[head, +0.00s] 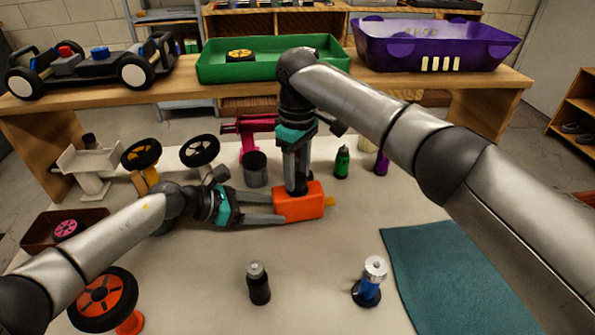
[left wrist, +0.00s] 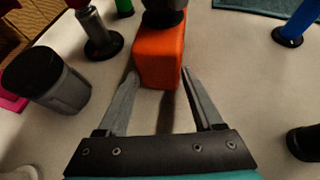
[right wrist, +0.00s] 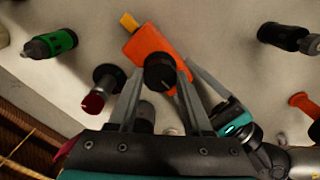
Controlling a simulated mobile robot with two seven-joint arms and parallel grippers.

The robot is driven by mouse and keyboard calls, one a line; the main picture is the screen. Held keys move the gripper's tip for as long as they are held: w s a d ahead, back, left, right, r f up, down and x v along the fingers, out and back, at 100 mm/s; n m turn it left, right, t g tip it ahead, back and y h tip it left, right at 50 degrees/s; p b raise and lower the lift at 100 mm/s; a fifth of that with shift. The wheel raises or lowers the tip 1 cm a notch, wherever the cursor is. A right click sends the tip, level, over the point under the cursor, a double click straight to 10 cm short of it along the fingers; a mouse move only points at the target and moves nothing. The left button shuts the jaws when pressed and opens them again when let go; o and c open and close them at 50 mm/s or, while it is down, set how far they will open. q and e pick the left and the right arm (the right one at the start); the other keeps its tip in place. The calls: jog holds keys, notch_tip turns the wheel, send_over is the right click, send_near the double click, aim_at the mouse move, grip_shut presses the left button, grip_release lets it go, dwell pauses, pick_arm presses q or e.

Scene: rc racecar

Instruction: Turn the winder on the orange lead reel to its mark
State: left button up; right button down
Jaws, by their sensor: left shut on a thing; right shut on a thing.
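The orange lead reel (head: 305,206) is a box standing on the pale table near the middle, with a yellow piece (head: 331,202) at its right end. Its black round winder (right wrist: 159,72) is on top, bearing a thin pale line; I cannot make out a mark on the box. My right gripper (head: 297,189) comes down from above and is shut on the winder. My left gripper (head: 278,208) comes in level from the left and is shut on the reel body, which shows between its fingers in the left wrist view (left wrist: 158,62). The winder is mostly hidden in the head view.
A grey cup (head: 255,170) and pink stand (head: 250,128) are behind the left gripper. Green (head: 342,163) and purple (head: 381,163) bottles stand behind right. An orange wheel (head: 103,298) is front left.

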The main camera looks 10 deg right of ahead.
aim_at(297, 178)
jog(key=shift+a, duration=0.1)
jog(key=shift+c, duration=1.5)
grip_release()
jog(key=shift+r, duration=0.1)
notch_tip(297, 178, up, 12)
pick_arm(q)
jog(key=o, duration=1.3)
